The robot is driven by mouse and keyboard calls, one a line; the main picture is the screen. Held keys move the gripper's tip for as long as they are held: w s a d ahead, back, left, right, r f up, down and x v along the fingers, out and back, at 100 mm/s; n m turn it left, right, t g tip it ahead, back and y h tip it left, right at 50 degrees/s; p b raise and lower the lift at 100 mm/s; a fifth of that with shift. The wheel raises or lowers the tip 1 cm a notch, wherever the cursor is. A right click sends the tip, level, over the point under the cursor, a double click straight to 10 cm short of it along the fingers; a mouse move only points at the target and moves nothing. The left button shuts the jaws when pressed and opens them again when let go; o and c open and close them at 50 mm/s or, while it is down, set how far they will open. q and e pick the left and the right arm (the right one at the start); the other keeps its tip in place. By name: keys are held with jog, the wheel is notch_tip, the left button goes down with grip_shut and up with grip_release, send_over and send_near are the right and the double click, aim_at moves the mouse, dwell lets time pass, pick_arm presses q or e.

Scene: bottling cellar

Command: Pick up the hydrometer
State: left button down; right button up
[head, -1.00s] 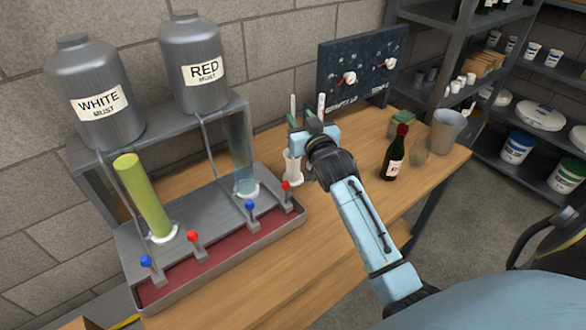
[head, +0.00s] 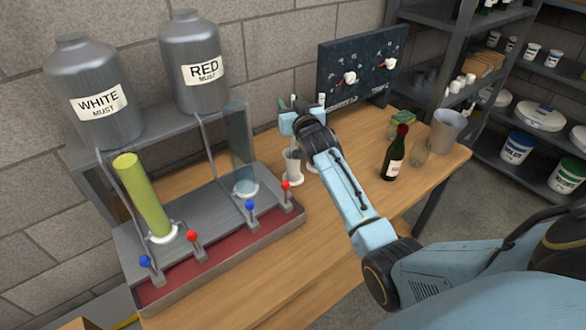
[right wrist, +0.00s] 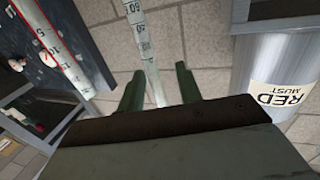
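The hydrometer appears to be the pale tube with a dark printed scale in the right wrist view (right wrist: 141,35). It runs between the two green fingers of my right gripper (right wrist: 160,88), with space showing beside it, so the fingers are open around it. In the head view my right gripper (head: 289,106) is above a white-based stand (head: 293,168) and hides most of the hydrometer. A second scaled tube with a red line, probably a thermometer (right wrist: 55,45), stands apart from the fingers; its top shows in the head view (head: 321,98). My left gripper is not in view.
A dark bottle (head: 394,155), a glass (head: 419,148) and a grey bucket (head: 446,130) stand right of my arm. The must rig with levers (head: 215,255) is on the left. A dark board (head: 360,65) stands behind. The front tabletop (head: 290,270) is clear.

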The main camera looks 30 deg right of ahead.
grip_shut()
jog(key=shift+r, duration=0.15)
notch_tip(320, 180, up, 18)
jog(key=p, duration=0.1)
dwell(0.7)
